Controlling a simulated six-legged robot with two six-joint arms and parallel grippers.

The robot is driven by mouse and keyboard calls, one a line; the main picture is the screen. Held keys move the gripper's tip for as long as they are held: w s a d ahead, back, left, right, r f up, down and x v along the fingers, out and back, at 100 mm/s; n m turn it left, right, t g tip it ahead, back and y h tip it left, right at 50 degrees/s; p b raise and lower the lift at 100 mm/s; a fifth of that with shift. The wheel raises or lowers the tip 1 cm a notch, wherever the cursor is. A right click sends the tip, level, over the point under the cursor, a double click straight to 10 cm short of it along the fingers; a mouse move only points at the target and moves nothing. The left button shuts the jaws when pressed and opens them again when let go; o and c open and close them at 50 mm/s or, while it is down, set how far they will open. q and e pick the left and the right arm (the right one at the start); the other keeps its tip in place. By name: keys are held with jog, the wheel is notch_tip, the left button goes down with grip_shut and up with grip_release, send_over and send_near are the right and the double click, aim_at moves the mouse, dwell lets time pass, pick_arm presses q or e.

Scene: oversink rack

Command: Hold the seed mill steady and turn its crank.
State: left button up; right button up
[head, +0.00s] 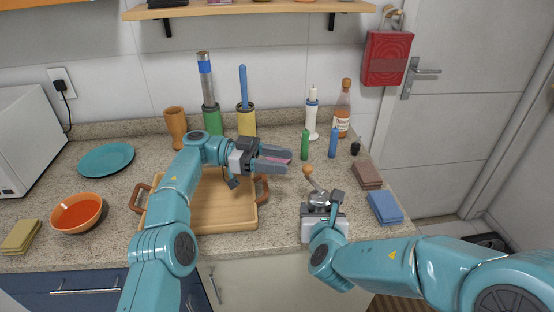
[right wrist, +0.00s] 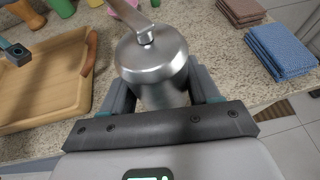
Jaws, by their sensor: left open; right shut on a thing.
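The seed mill (head: 319,199) is a silver metal cylinder near the counter's front edge. Its crank (head: 313,184) rises from the lid toward the back left and ends in a wooden knob (head: 307,170). In the right wrist view the mill (right wrist: 155,65) stands between the two fingers, with the crank (right wrist: 133,14) fixed at the lid's centre; the knob is out of that frame. My right gripper (head: 321,213) is shut on the mill's body. My left gripper (head: 287,162) is open, behind and left of the knob, apart from it.
A wooden tray (head: 215,215) with handles lies left of the mill. Blue cloths (head: 384,207) and brown cloths (head: 367,175) are stacked to its right. Green (head: 305,144) and blue (head: 333,142) upright items stand behind it. A pink thing shows between my left fingers, apparently behind them.

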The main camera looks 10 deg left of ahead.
pick_arm(q)
jog(key=shift+a, duration=0.25)
jog(key=shift+c, duration=0.3)
jog(key=d+r+n+t+h, duration=0.25)
jog(key=r+t+h, duration=0.25)
jog(key=r+t, duration=0.45)
jog(key=n+t+y, duration=0.8)
jog(key=n+y, duration=0.3)
jog(key=y, duration=0.4)
send_near(305, 170)
jog(key=shift+g, duration=0.25)
jog(key=x, duration=1.1)
jog(key=shift+w+r, duration=0.1)
jog(key=shift+r, duration=0.1)
